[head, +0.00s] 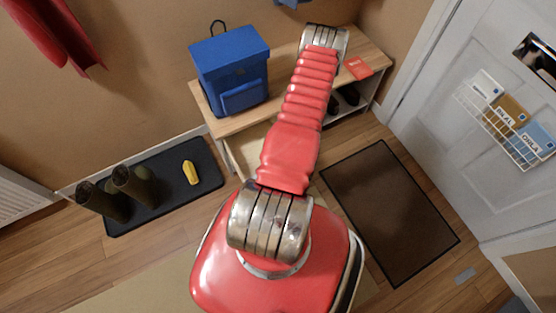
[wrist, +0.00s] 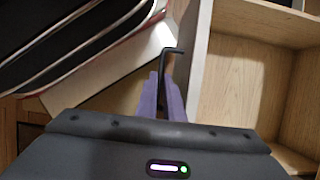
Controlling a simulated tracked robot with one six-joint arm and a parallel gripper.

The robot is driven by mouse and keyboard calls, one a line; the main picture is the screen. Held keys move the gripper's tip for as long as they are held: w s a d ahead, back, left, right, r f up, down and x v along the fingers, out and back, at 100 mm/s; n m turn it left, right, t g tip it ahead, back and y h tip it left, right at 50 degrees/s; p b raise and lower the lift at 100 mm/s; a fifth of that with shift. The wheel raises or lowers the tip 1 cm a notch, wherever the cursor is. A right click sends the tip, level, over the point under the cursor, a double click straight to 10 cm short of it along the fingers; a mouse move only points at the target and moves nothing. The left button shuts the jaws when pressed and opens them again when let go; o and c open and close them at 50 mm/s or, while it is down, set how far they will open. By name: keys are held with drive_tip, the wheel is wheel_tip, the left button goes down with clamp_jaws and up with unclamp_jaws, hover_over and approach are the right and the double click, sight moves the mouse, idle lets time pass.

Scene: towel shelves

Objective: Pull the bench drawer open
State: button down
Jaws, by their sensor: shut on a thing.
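The wooden bench (head: 225,126) stands against the wall in the head view. Its drawer (head: 248,150) sticks out from the front left, with part of its pale inside showing; my arm covers the rest. In the wrist view the drawer's white front (wrist: 197,60) runs up the middle, with its bare wooden inside (wrist: 240,85) to the right. A black bar handle (wrist: 172,50) stands off that front. My gripper (wrist: 167,88) has its purple fingers shut on the handle. In the head view my gripper is hidden behind my arm.
A blue backpack (head: 232,72) and a red booklet (head: 358,67) lie on the bench top. Dark shoes (head: 349,95) sit in the open right side. A boot tray (head: 205,162) with boots and a yellow item is at left; a brown mat (head: 390,215) lies at right.

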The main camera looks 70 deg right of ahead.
drive_tip(key=shift+s+d, duration=0.2)
drive_tip(key=shift+d, duration=0.05)
drive_tip(key=c, duration=2.2)
unclamp_jaws()
drive_tip(key=shift+a, duration=0.1)
drive_tip(key=shift+o, duration=0.2)
drive_tip(key=shift+a+r, duration=0.1)
drive_tip(key=v, duration=1.3)
drive_tip(key=shift+r, duration=0.4)
